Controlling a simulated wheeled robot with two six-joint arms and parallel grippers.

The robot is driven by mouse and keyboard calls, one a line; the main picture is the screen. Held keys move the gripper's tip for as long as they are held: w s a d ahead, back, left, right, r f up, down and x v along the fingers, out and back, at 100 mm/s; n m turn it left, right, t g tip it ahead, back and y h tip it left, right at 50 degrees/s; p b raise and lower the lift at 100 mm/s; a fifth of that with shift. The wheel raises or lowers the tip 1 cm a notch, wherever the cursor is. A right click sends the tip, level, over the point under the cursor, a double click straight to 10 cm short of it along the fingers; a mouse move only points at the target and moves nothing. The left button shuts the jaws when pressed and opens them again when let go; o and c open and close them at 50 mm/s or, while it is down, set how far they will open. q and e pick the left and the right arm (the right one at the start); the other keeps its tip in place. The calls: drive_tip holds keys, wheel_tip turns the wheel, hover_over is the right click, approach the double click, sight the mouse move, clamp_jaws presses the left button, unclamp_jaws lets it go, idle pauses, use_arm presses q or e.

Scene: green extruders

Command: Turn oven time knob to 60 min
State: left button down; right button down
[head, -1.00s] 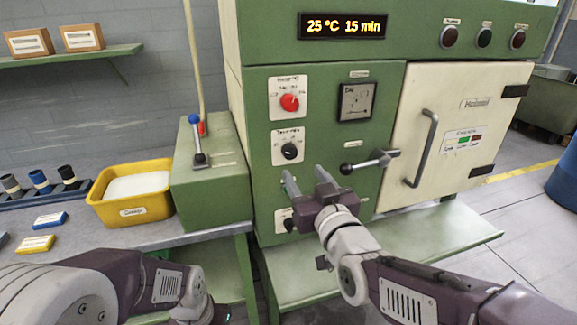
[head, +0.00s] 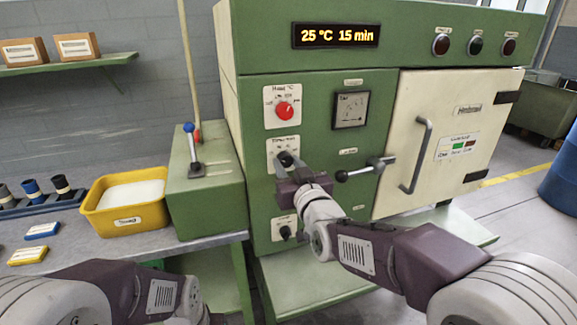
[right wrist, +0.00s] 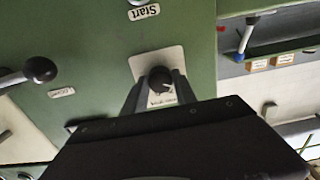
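The time knob (head: 286,157) is a black round knob on a white plate of the green oven's panel, below the red heat knob (head: 285,110). The oven display (head: 337,35) reads 25 °C 15 min. My right gripper (head: 287,165) is at the time knob and partly covers it in the head view. In the right wrist view the black knob (right wrist: 160,80) lies between the two fingers (right wrist: 159,88), with a small gap seeming to show on each side, so the gripper looks open around it. My left arm is low at the left; its gripper is out of view.
A black-ended lever (head: 365,169) sticks out just right of my right gripper. Another knob (head: 285,232) is below. The oven door handle (head: 417,155) is further right. A green box with a blue-tipped lever (head: 190,142) and a yellow bin (head: 97,215) stand left.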

drive_tip(key=m+b, duration=0.2)
drive_tip(key=shift+f+m, duration=0.2)
drive_tip(key=shift+m, duration=0.1)
drive_tip(key=m+b, duration=0.3)
drive_tip(key=shift+m, duration=0.3)
drive_tip(key=m+b, duration=0.5)
drive_tip(key=m, duration=0.1)
drive_tip(key=shift+a, duration=0.1)
drive_tip(key=m+b, duration=0.1)
drive_tip(key=m, duration=0.2)
drive_tip(key=shift+r+b, duration=0.1)
drive_tip(key=shift+b, duration=0.25)
drive_tip(key=m+b, duration=0.1)
drive_tip(key=m, duration=0.1)
drive_tip(key=shift+m, duration=0.4)
drive_tip(key=m+b, duration=0.1)
drive_tip(key=m, duration=0.4)
drive_tip(key=shift+r+m, duration=0.15)
drive_tip(key=shift+m, duration=0.45)
